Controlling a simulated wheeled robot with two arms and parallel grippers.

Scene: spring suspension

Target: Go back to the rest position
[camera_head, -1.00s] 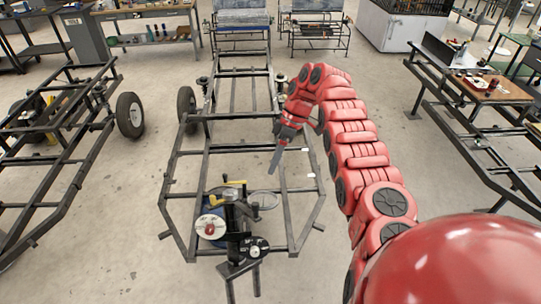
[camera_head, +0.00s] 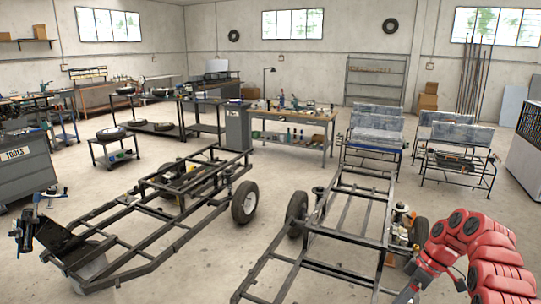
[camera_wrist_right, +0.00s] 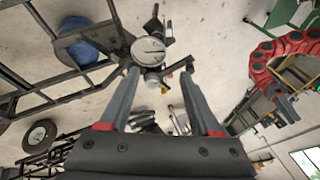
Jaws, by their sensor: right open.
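My right arm (camera_head: 470,252) comes in from the lower right in the head view. Its gripper (camera_head: 408,294) hangs at the bottom edge beside the right-hand chassis frame (camera_head: 335,262), partly cut off. In the right wrist view its two grey fingers (camera_wrist_right: 160,78) are wide apart, with nothing held between them. My left gripper is outside the head view.
A second chassis frame (camera_head: 135,236) with a wheel (camera_head: 245,202) stands to the left. A grey tool cabinet (camera_head: 22,168) is at the far left. Clear floor lies between the frames and benches.

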